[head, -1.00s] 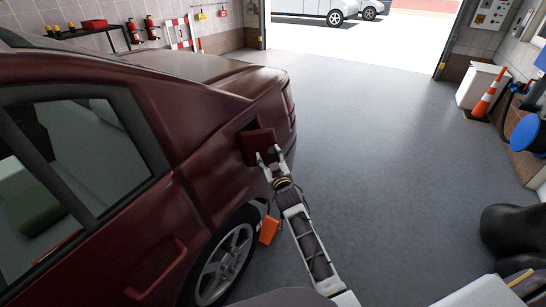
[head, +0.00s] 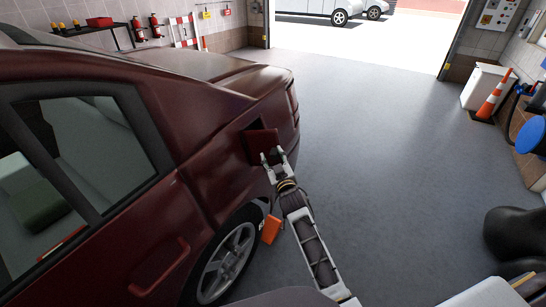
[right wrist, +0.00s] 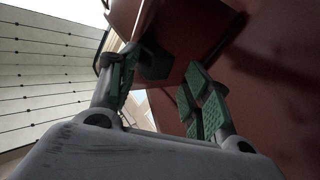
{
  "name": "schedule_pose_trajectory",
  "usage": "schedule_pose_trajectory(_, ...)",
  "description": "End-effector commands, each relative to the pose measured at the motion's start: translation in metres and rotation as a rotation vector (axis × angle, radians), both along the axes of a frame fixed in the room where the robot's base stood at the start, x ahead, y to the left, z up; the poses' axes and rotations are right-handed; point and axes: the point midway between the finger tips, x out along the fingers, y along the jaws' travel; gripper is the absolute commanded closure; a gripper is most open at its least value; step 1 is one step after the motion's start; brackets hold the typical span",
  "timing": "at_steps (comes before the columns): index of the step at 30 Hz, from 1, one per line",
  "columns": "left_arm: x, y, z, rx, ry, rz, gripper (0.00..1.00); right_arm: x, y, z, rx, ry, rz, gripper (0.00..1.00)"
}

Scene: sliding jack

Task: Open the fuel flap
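The dark red car (head: 150,130) fills the left of the head view. Its fuel flap (head: 263,142) on the rear side panel stands swung out from the body, with a dark recess beside it. My right gripper (head: 273,157) is at the flap's lower edge, its two fingers apart. In the right wrist view, the green-padded fingers (right wrist: 163,85) are spread with nothing clamped between them. A red panel edge and a dark block (right wrist: 152,62) show just beyond the fingers; whether a finger touches the flap, I cannot tell. My left gripper is not in view.
Open grey floor (head: 390,150) lies right of the car. A traffic cone (head: 490,98) and white bin (head: 482,85) stand at the right wall.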

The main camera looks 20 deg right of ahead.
Motion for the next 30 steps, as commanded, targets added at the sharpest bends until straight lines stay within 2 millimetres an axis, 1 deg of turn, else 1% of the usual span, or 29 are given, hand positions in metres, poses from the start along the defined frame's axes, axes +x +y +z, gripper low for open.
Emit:
schedule_pose_trajectory(6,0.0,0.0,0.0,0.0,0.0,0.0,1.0,-0.02,-0.002,-0.003,0.0,0.004,-0.002,0.52)
schedule_pose_trajectory(30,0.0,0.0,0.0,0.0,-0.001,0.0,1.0,-0.088,-0.002,-0.005,0.001,0.005,-0.004,0.52)
